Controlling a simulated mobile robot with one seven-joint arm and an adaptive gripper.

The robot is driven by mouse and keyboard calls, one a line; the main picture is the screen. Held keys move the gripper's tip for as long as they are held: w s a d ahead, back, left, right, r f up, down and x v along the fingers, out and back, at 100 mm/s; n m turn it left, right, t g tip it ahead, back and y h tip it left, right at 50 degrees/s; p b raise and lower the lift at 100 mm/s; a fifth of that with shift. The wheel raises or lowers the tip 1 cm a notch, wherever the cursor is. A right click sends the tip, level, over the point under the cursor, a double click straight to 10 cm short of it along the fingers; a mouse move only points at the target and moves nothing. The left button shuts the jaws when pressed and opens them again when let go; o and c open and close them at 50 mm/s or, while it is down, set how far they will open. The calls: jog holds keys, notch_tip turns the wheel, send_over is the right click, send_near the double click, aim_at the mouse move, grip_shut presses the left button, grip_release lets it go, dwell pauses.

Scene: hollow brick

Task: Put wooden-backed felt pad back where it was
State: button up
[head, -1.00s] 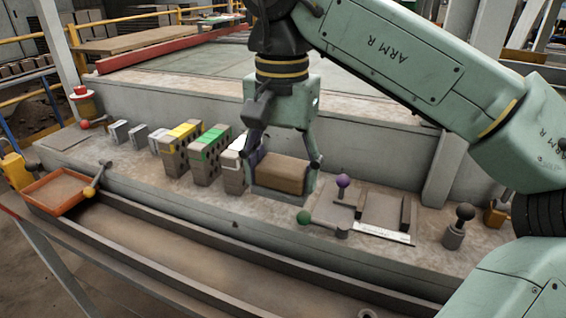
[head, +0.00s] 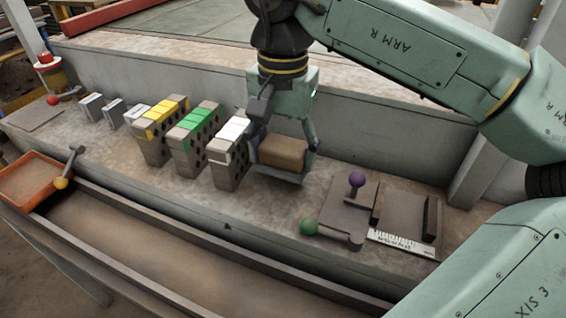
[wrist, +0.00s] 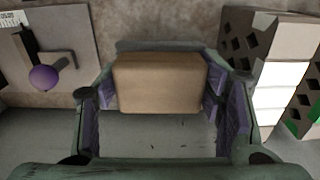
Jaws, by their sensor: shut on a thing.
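My gripper (head: 284,150) is shut on the wooden-backed felt pad, a brown block (head: 282,153) with a grey layer along its lower edge. In the head view the pad hangs just right of the white-topped hollow brick (head: 228,160), over the back part of the bench. In the wrist view the brown block (wrist: 160,83) lies between the purple-lined fingers (wrist: 160,105), with the white-marked brick (wrist: 280,88) close on the right. The pad's underside is hidden, and its exact height above the bench is hard to tell.
Hollow bricks with green (head: 193,140) and yellow (head: 155,130) tops stand left of the white one. A grey fixture (head: 405,215) with dark rails, a purple knob (head: 356,180) and a green knob (head: 308,227) is at right. An orange tray (head: 32,180) is at far left.

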aim_at(283, 167)
jog(key=shift+f, duration=1.95)
jog(key=o, duration=1.1)
notch_tip(283, 167, up, 12)
jog(key=shift+r+b, duration=0.2)
jog(key=shift+b, duration=0.2)
